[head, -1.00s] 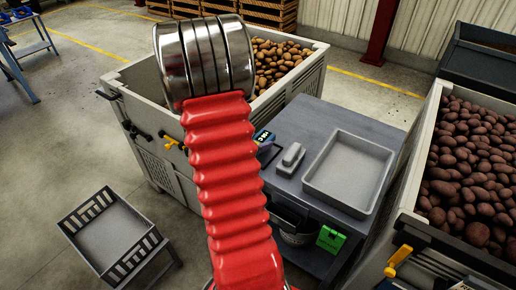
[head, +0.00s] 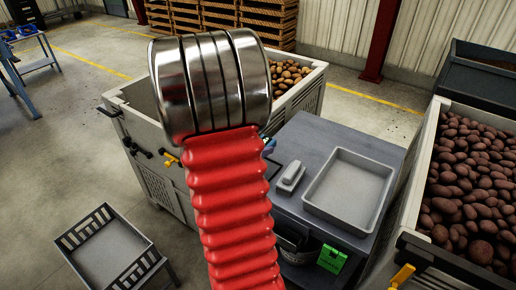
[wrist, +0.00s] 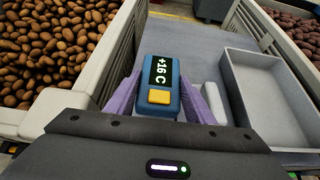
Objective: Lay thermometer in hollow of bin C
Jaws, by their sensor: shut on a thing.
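The thermometer (wrist: 160,85) is a blue block with a black display reading +16 C and a yellow button. My gripper (wrist: 161,100) is shut on it, with a purple finger on each side, and holds it above the grey table in the wrist view. In the head view my red arm hides most of the gripper, and only a bit of blue shows beside the arm. Potato bins stand left and right of the table: one with tan potatoes (wrist: 50,45) and one with dark reddish potatoes (head: 470,185). I cannot read which is bin C, and no hollow shows clearly.
A grey table (head: 325,140) stands between the bins. It bears an empty shallow tray (head: 310,205) and a small pale grey object (head: 290,176). A low slatted crate stand (head: 140,270) is on the floor at left. Open floor lies around it.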

